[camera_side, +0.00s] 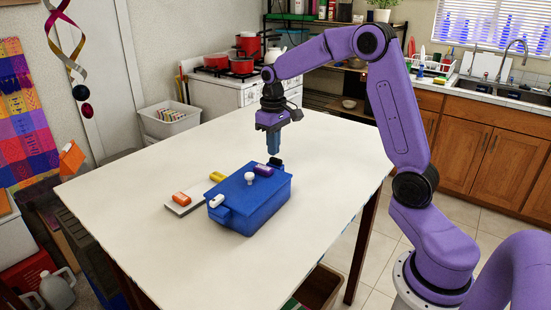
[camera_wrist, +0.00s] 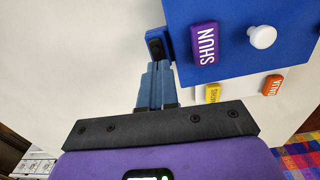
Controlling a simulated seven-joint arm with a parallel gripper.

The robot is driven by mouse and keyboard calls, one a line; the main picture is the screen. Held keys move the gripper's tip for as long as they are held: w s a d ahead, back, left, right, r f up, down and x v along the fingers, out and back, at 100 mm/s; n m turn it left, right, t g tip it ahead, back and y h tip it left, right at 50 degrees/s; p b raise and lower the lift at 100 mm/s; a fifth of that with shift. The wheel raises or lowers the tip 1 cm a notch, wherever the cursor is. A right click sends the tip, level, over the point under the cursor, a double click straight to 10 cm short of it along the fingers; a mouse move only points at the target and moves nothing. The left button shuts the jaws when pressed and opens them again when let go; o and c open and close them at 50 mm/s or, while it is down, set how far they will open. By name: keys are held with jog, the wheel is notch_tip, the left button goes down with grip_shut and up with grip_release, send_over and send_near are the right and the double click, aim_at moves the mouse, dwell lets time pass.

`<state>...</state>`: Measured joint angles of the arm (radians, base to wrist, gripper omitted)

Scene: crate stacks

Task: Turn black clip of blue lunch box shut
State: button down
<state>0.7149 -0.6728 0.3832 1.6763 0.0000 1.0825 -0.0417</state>
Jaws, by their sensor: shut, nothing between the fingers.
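The blue lunch box (camera_side: 262,208) stands on the white table, with a white knob (camera_side: 249,178) on its lid. Its black clip (camera_side: 275,161) is at the far right end; in the wrist view the clip (camera_wrist: 156,44) sits on a blue tab beside the box. A white clip (camera_side: 217,201) is at the opposite end. My gripper (camera_side: 273,153) points down just over the black clip, its blue fingers shut and empty. In the wrist view the fingertips (camera_wrist: 157,65) are right by the clip; I cannot tell whether they touch it. The clip's exact angle is unclear.
A purple block (camera_side: 263,170) lies on the lid, reading "SHUN" in the wrist view. A yellow block (camera_side: 217,177) and an orange block (camera_side: 181,198) lie left of the box, the orange one on a thin grey-white slab. The remaining table (camera_side: 320,150) is clear.

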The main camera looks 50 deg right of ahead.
jog(key=shift+f, duration=0.6)
jog(key=shift+r, duration=0.2)
jog(key=shift+w+d, duration=0.1)
jog(key=shift+d, duration=0.15)
jog(key=shift+w+d, duration=0.2)
jog(key=shift+d, duration=0.45)
jog(key=shift+w+d, duration=0.15)
jog(key=shift+d, duration=0.5)
jog(key=shift+f, duration=0.55)
dwell(0.4)
jog(key=shift+s+a, duration=0.1)
jog(key=shift+a, duration=0.8)
dwell(1.2)
jog(key=shift+a, duration=0.4)
dwell(0.5)
jog(key=shift+s+a, duration=0.15)
jog(key=shift+a, duration=0.65)
dwell(0.8)
